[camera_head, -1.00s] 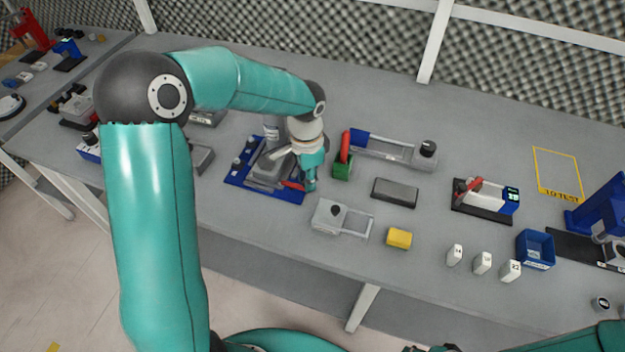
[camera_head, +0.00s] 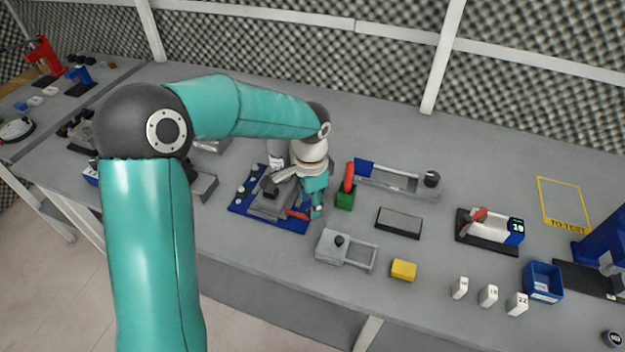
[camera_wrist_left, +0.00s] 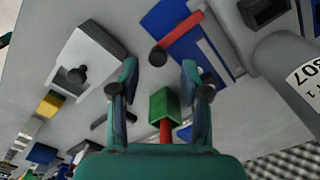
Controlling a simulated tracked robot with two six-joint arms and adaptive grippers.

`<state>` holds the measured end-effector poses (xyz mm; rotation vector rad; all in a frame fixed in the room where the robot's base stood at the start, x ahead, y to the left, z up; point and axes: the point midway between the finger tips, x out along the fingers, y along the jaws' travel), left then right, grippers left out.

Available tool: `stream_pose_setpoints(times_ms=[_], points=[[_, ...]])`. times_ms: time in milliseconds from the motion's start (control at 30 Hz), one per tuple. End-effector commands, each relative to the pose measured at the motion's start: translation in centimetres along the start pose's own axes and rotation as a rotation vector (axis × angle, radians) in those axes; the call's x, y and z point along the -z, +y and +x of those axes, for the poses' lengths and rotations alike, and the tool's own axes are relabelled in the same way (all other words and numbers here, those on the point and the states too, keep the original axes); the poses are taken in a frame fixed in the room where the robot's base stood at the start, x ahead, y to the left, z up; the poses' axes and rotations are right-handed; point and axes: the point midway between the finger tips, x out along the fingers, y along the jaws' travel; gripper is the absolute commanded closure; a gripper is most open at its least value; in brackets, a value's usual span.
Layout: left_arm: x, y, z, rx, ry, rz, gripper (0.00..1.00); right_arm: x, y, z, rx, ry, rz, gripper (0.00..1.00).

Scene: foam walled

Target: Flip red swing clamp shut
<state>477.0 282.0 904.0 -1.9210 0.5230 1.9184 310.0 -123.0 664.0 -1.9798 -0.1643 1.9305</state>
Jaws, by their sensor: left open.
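The red swing clamp arm (camera_head: 297,215) sits at the front right edge of a blue base plate (camera_head: 240,208) that carries a grey fixture block. In the left wrist view the red arm (camera_wrist_left: 181,36) reaches out from the blue plate, with a dark round knob (camera_wrist_left: 157,56) at its end. My left gripper (camera_head: 317,211) is just right of the red arm, pointing down. In the left wrist view its fingers (camera_wrist_left: 160,78) are spread, with the knob ahead between them and nothing held. My right gripper is out of view.
A green block with a red upright handle (camera_head: 346,188) stands close to the right of my left gripper. A grey slide fixture (camera_head: 345,250) and a yellow block (camera_head: 403,270) lie in front.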

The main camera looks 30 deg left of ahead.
Motion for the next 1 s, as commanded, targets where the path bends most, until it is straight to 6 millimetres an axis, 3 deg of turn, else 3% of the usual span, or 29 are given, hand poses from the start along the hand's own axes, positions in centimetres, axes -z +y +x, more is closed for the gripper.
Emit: stream_pose_setpoints(times_ms=[300,500,1000], points=[[0.2,-0.1,-6.4,0.002,0.004,-0.002,0.53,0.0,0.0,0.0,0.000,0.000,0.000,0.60],[0.2,-0.2,-9.1,0.002,0.002,-0.001,0.53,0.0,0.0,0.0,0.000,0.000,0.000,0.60],[0.2,-0.1,-9.9,0.001,0.000,-0.001,0.53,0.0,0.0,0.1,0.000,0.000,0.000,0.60]])
